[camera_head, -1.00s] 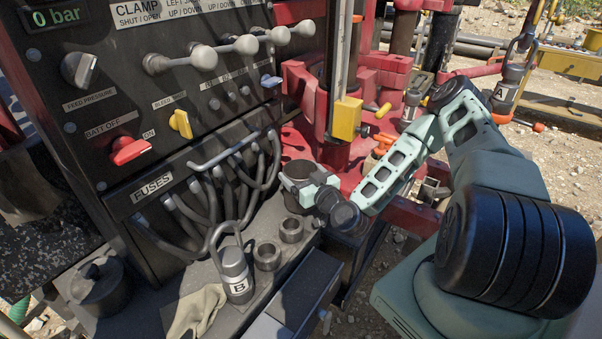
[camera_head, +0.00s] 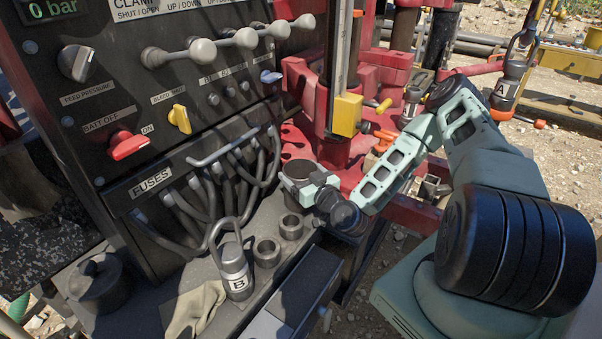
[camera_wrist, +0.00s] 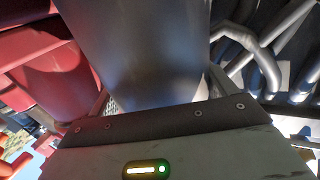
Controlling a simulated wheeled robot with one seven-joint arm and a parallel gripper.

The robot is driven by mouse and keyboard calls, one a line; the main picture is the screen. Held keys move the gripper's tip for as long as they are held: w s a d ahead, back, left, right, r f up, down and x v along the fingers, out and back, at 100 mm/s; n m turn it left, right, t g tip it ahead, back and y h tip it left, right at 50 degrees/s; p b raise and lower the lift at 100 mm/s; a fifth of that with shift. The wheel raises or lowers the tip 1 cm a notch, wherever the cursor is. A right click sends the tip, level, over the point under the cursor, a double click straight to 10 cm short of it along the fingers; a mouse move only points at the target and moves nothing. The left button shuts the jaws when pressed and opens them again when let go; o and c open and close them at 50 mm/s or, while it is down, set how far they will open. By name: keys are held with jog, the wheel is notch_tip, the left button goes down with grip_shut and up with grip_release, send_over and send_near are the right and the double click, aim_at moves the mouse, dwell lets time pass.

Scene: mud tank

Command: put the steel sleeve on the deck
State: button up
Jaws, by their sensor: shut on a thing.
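My gripper (camera_head: 293,181) is at the end of my pale green arm, beside the red machine base and the corner of the fuse panel. It is shut on a steel sleeve. In the wrist view the sleeve (camera_wrist: 140,50) is a large, smooth grey cylinder directly in front of the gripper body. In the head view only a dark round part of the sleeve (camera_head: 299,169) shows above the gripper. My gripper and wrist hide the rest, so I cannot tell whether its lower end touches anything. The grey deck (camera_head: 205,272) runs along the foot of the panel.
Two short open cups (camera_head: 266,253) stand on the deck near my gripper. A shackle-topped cylinder marked B (camera_head: 236,272) and a pale glove (camera_head: 193,308) are in front. Cables (camera_head: 215,190) hang from the fuse panel. A yellow block (camera_head: 346,115) is behind my gripper.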

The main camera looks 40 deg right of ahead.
jog(key=o, duration=1.8)
jog(key=shift+r, duration=0.1)
jog(key=shift+s, duration=0.3)
jog(key=s+p, duration=0.1)
jog(key=s, duration=1.5)
jog(key=shift+s+a+p, duration=0.3)
jog(key=shift+s+a, duration=0.1)
